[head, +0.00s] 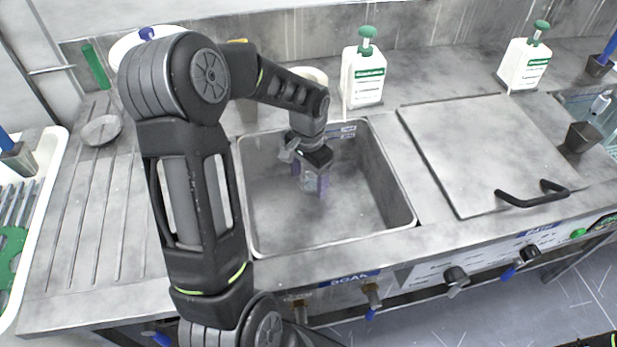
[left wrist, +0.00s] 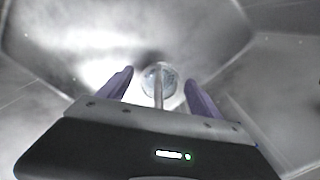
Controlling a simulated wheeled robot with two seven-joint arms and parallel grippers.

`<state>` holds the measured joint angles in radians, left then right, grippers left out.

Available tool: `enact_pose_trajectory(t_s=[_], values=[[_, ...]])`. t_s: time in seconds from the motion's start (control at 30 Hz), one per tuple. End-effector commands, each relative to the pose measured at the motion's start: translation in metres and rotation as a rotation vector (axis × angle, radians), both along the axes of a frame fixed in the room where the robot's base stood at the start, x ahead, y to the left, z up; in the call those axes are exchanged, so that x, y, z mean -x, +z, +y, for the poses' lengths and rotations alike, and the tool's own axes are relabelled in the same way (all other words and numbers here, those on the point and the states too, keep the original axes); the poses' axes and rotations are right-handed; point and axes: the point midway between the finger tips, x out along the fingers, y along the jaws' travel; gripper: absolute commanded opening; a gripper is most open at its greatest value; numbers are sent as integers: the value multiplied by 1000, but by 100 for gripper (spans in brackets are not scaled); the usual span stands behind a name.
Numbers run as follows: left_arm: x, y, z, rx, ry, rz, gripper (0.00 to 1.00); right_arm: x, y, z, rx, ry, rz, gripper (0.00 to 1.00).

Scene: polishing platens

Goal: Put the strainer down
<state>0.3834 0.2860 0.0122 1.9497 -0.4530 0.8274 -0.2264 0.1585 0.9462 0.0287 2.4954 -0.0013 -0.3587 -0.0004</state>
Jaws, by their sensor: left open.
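My left gripper (head: 310,183) points down into the sink (head: 262,215), its purple fingers apart. In the left wrist view the open fingers (left wrist: 158,90) stand either side of a thin rod with a small round, glassy-looking head (left wrist: 160,77). The rod lies between the fingers, and I see no finger pressed on it. I cannot tell whether this is the strainer. A shallow grey round bowl (head: 101,129), which may be a strainer, lies on the ribbed drainboard at the left. A green handle (head: 95,66) is behind it; I cannot tell whether they are joined. My right gripper is not in view.
Two white bottles with green pumps, one (head: 364,75) behind the sink and one (head: 525,63) farther right, stand along the back. A flat lid (head: 490,150) with a black handle covers the area right of the sink. A white tray (head: 48,170) is at the far left. Sink walls surround my gripper.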

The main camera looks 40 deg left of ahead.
Motion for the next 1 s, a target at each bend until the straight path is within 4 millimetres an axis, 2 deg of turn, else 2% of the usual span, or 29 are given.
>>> enact_pose_trajectory(t_s=[0.27, 0.37, 0.7, 0.83, 1.0], values=[[-1, 14, 0, -2, 0, -3, 74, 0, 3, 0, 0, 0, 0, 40], [-1, 28, 0, -2, 0, -4, 74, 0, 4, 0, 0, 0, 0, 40], [-1, 98, 0, 0, 0, -4, 74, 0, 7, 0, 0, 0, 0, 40], [-1, 115, 0, -1, 0, -3, 74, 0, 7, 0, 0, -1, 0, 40], [0, 124, 0, -1, -1, -1, 74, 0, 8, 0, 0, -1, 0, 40]])
